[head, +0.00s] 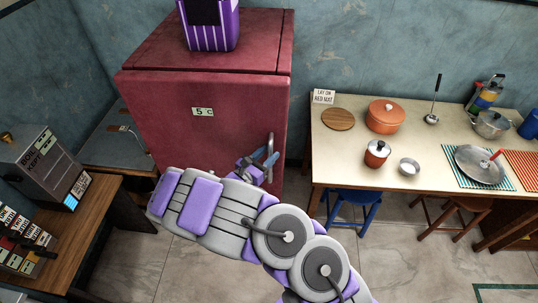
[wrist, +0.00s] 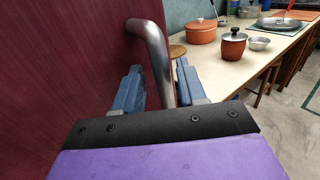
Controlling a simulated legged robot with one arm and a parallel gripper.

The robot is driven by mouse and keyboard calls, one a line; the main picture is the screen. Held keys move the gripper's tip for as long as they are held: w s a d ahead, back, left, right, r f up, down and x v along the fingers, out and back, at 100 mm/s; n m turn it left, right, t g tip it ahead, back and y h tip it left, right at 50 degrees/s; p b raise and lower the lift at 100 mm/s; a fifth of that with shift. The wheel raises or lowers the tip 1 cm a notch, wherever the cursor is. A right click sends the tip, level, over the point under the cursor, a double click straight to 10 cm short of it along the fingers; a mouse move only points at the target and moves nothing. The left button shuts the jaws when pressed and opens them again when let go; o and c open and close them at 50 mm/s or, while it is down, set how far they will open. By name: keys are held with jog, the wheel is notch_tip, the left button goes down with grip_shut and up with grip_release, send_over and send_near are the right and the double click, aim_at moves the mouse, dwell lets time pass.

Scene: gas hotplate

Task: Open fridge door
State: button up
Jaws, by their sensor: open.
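The fridge (head: 205,140) is dark red with a "5 C" label on its door, and the door is shut. Its metal bar handle (head: 270,152) is on the right side of the door. In the wrist view the handle (wrist: 155,60) runs down between the two blue fingers of my gripper (wrist: 157,88). The fingers are apart, one on each side of the bar. In the head view my gripper (head: 259,166) is at the handle, partly hidden by my arm. The door surface (wrist: 60,70) fills the left of the wrist view.
A wooden counter (head: 85,215) is at left. Tiled floor lies in front.

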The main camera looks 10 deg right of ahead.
jog(key=shift+w+d, duration=0.35)
jog(key=shift+d, duration=0.25)
grip_shut()
jog(key=shift+a, duration=0.1)
